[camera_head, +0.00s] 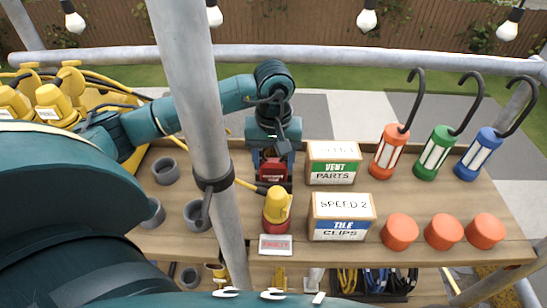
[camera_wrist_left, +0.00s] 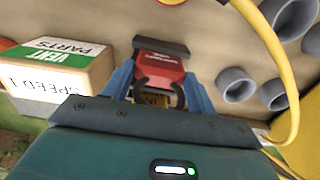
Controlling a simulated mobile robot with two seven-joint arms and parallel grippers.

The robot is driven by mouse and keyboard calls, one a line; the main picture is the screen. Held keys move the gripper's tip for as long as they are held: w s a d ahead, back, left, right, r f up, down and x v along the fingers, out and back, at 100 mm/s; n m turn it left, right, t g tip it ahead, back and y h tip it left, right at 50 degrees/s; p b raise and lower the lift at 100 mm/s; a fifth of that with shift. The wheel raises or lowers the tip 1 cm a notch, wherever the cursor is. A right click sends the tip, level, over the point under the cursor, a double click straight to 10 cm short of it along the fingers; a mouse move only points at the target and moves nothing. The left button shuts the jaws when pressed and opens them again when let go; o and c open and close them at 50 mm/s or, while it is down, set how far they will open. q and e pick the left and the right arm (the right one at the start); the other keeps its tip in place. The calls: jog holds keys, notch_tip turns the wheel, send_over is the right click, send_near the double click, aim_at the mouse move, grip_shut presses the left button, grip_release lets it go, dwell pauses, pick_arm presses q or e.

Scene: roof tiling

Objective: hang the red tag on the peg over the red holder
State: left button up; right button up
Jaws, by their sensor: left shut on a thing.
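My left gripper (camera_head: 273,168) points down at the bench and is shut on a red block-like thing (camera_head: 273,172) with a dark bar across its end. In the left wrist view this red thing (camera_wrist_left: 162,68) sits between the blue fingers; I cannot tell whether it is the red tag. Just in front of it stands a yellow-topped piece with a red base (camera_head: 277,226). A white plate with red lettering (camera_head: 276,246) is at the bench's front edge below. I cannot make out the peg or a clear red holder. My right gripper is not in view.
A vent-parts box (camera_head: 333,164) and a tile-clips box (camera_head: 341,217) stand right of the gripper. Orange, green and blue hooked lanterns and several orange cups are farther right. A grey scaffold pole (camera_head: 199,110) and grey pipe pieces are left. A yellow cable runs near the gripper.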

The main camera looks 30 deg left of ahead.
pick_arm(q)
jog(key=shift+f, duration=0.2)
jog(key=o, duration=1.1)
jog(key=shift+c, duration=0.2)
jog(key=shift+r, duration=0.25)
notch_tip(320, 180, up, 13)
jog(key=shift+w+a+f, duration=0.15)
jog(key=shift+w+a, duration=0.05)
jog(key=shift+w, duration=0.1)
